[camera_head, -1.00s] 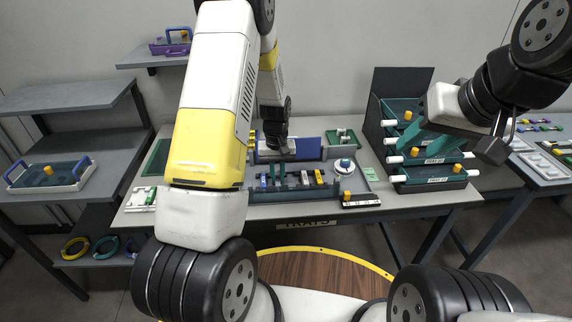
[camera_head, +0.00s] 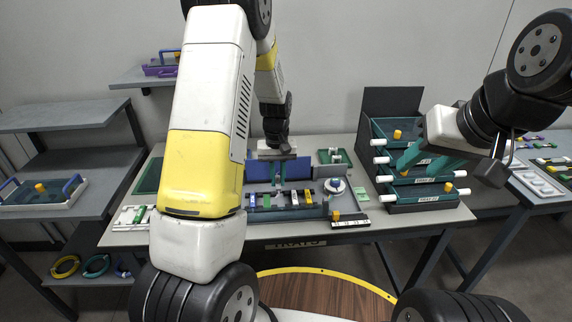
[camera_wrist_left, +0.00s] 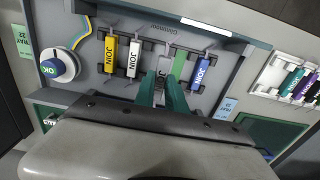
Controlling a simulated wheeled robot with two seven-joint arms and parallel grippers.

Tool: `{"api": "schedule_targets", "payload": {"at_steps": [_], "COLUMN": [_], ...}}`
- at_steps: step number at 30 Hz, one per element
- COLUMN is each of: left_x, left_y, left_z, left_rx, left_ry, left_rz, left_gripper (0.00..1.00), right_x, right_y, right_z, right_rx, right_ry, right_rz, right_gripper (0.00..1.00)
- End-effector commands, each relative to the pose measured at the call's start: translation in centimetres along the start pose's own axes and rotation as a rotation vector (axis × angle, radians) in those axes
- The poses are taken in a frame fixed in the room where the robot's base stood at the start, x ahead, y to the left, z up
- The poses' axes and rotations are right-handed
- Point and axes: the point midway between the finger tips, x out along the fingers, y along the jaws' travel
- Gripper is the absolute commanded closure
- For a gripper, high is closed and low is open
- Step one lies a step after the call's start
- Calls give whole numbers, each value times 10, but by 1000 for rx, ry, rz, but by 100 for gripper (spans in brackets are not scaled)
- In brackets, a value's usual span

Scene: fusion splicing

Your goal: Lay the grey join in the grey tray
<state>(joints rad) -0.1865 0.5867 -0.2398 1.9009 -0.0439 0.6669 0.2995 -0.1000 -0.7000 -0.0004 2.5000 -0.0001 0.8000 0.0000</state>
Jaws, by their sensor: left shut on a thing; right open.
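My left gripper (camera_head: 277,184) points down over the row of joins on the workbench. In the left wrist view its green fingers (camera_wrist_left: 162,90) are shut on a grey join (camera_wrist_left: 163,68), between a white join (camera_wrist_left: 133,58) and a green one (camera_wrist_left: 180,65). The grey join seems to be just above the holder, though its clearance is hard to judge. My right gripper (camera_head: 415,170) is open and empty in front of the rack of trays (camera_head: 392,105). The rack's trays look teal; I cannot tell which tray is the grey one.
A yellow join (camera_wrist_left: 110,55) and a blue join (camera_wrist_left: 200,72) sit at the row's two sides. A white holder with several coloured pieces (camera_wrist_left: 293,82) stands at right. Side shelves (camera_head: 60,150) stand at left.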

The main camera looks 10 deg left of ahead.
Motion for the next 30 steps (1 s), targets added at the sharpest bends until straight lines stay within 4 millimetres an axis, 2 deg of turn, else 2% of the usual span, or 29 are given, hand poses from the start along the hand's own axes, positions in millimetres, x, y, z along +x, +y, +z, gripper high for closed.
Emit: {"api": "schedule_targets", "payload": {"at_steps": [21,30], "left_x": [51,55], "left_y": [-1,-1], "left_z": [0,0], "left_rx": [-1,-1], "left_ry": [1,1], "left_rz": [-1,-1], "left_gripper": [100,100], "right_x": [0,0], "right_y": [0,0], "right_z": [0,0], "right_rx": [0,0], "right_ry": [0,0], "right_rz": [0,0], "right_gripper": [59,59]}}
